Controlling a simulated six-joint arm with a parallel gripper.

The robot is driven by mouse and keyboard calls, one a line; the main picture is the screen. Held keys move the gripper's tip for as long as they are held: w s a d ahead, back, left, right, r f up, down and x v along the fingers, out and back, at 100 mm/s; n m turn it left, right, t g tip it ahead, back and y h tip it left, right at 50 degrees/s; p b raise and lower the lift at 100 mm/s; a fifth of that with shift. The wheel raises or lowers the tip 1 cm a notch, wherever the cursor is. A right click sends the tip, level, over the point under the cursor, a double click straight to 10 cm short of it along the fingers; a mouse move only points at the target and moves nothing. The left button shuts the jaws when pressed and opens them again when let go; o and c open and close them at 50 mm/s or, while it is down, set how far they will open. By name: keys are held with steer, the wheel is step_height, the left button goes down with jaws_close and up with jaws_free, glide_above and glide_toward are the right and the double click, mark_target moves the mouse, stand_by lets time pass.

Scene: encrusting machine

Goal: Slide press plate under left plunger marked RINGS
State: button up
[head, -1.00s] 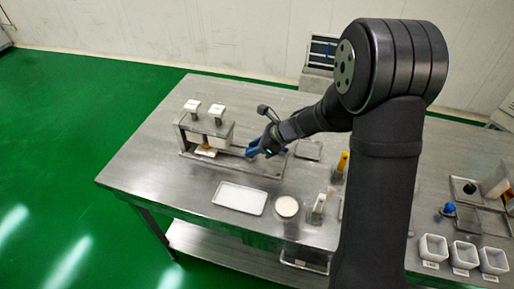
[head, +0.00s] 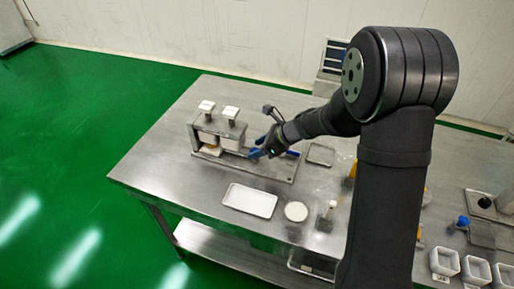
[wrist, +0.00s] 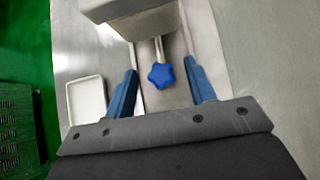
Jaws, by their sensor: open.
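The press (head: 222,128) stands at the back left of the bench, with two white-topped plungers, left (head: 207,106) and right (head: 230,113). No lettering is readable. A pale piece, perhaps the press plate (head: 211,150), shows low beneath the left plunger; its full outline is hidden by the press. In the wrist view a rod with a blue star knob (wrist: 160,76) sticks out from under a pale block (wrist: 125,12). My gripper (head: 252,154) is at the right of the press. Its blue fingers (wrist: 162,82) are open on either side of the knob, apart from it.
A white tray (head: 230,197) and a round white dish (head: 296,212) lie in front of the press. A small upright item (head: 326,216) stands to their right. White square tubs (head: 445,261) are at the lower right. The bench left of the press is clear.

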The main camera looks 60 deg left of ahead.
steer(key=v, duration=1.6)
steer(key=shift+r, duration=0.25)
steer(key=shift+w+d, duration=0.15)
steer(key=x, duration=1.7)
steer(key=shift+f, duration=0.15)
